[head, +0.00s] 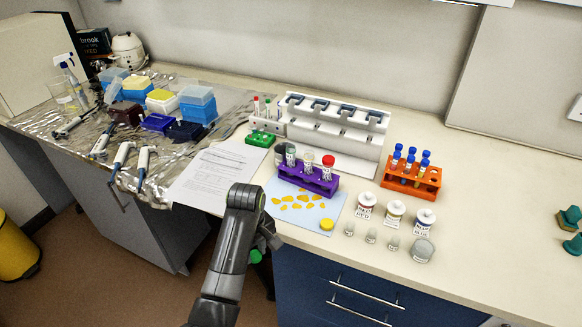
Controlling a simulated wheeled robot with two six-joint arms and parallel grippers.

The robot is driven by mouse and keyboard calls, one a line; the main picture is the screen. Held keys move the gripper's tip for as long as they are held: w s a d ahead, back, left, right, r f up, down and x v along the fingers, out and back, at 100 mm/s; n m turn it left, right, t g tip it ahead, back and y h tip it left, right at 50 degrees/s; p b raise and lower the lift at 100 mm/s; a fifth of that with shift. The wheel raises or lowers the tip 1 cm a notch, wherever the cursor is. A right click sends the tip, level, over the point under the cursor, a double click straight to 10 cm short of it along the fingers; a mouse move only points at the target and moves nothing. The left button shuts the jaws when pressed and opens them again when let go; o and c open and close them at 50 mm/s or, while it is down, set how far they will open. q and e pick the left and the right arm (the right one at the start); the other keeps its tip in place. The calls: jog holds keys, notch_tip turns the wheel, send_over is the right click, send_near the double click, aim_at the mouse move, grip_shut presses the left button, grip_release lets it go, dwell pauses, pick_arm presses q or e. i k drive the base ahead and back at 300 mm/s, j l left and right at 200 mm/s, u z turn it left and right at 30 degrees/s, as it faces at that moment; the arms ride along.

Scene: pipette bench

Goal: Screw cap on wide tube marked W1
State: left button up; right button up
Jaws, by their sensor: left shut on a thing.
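The purple rack (309,180) stands on the bench and holds several wide tubes. One tube (328,171) at its right end wears a red cap (328,160); the others, such as the middle tube (307,161), show no coloured cap. Their marks are too small to read, so I cannot tell which is W1. My left gripper (266,240) is in front of the bench edge, below and left of the rack and apart from it. It is shut on a small green thing (256,256) that looks like a cap, partly hidden by the gripper. My right gripper is out of view.
A yellow cap (327,224) lies on the pale blue mat (331,206) with yellow pieces. An orange rack (411,180) of blue-capped tubes, labelled jars (395,212) and small cups stand right. A white pipette stand (333,133) is behind; papers (220,174) lie left.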

aim_at(290, 150)
jog(key=j+z, duration=0.15)
jog(key=j, duration=1.1)
jog(key=k+j+z, duration=0.15)
jog(key=j, duration=1.05)
